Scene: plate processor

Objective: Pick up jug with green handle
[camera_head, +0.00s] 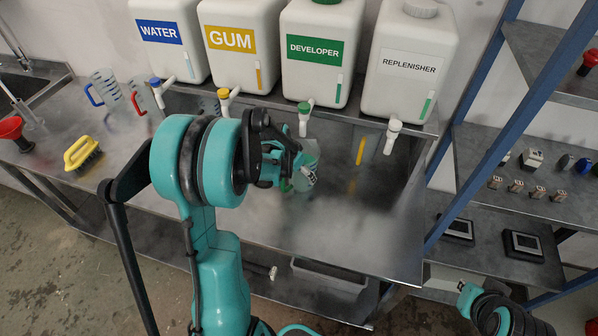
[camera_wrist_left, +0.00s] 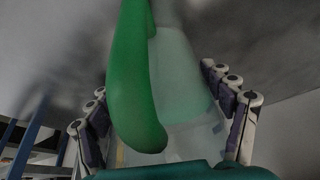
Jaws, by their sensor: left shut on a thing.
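The clear jug with the green handle (camera_head: 309,153) is at the counter under the DEVELOPER tank, partly hidden by my gripper. Its green handle (camera_wrist_left: 135,85) fills the middle of the left wrist view, with the pale see-through body (camera_wrist_left: 182,75) behind it. My left gripper (camera_head: 292,178) is at the jug's handle side, shut on the jug, with one row of finger links on each side in the wrist view. I cannot tell whether the jug touches the counter.
Jugs with blue (camera_head: 104,88), red (camera_head: 141,96) and yellow (camera_head: 361,148) handles stand on the counter (camera_head: 350,230). A yellow brush (camera_head: 82,153) lies at left. White tanks with taps stand above. A blue shelf post (camera_head: 490,140) rises at right. The front right counter is clear.

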